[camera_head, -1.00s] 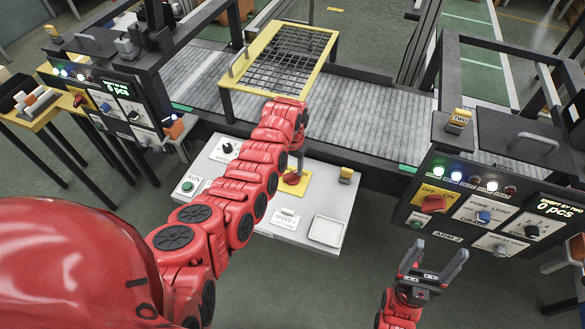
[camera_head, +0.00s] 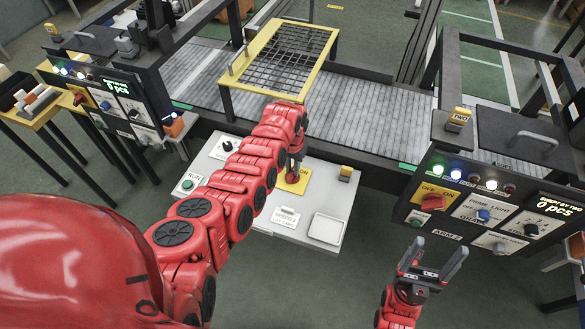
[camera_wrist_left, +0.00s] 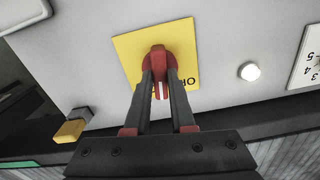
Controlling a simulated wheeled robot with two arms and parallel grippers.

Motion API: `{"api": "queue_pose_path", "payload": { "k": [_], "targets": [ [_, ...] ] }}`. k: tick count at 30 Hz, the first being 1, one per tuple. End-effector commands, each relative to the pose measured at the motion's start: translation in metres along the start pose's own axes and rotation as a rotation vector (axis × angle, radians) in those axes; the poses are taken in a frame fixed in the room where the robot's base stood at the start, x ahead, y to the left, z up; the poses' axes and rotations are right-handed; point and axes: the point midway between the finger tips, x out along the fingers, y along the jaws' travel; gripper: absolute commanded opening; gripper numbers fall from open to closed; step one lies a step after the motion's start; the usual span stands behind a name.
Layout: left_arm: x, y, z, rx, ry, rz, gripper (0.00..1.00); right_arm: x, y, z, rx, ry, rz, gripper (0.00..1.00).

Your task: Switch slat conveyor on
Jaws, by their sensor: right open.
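The slat conveyor's control panel (camera_head: 225,158) is a light grey board in front of the conveyor (camera_head: 360,102). On its yellow plate (camera_head: 302,184) sits a red rotary switch (camera_head: 292,179). "ON" shows at the plate's right in the head view. In the left wrist view, part of an upside-down "OFF" shows on the yellow plate (camera_wrist_left: 126,48). My left gripper (camera_wrist_left: 160,72) points at the plate, with its fingers closed on both sides of the red switch (camera_wrist_left: 158,56). The fingers hide part of the switch. My right gripper (camera_head: 432,262) is open and empty, below the right-hand panel.
The panel also carries a green RUN button (camera_head: 187,185), a black speed knob (camera_head: 227,146), a yellow-topped block (camera_head: 345,172) and a white tray (camera_head: 326,229). A second panel with a red switch (camera_head: 432,202) stands at right. A yellow-framed grid (camera_head: 285,55) stands over the conveyor.

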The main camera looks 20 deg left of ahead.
Motion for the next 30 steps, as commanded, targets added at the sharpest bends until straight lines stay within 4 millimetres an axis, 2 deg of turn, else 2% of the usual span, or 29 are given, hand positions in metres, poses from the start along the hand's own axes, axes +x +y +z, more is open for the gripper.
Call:
{"api": "queue_pose_path", "payload": {
  "k": [14, 30],
  "targets": [
    [-0.0005, -0.0003, 0.0001, 0.056, -0.001, 0.000, 0.00, 0.0005, 0.0000, -0.0001, 0.000, 0.000, 0.000, 0.74],
    [-0.0016, -0.0011, -0.0007, 0.442, 0.001, -0.002, 0.00, 0.0044, 0.0002, -0.0007, 0.000, 0.000, 0.000, 0.74]
  ]
}}
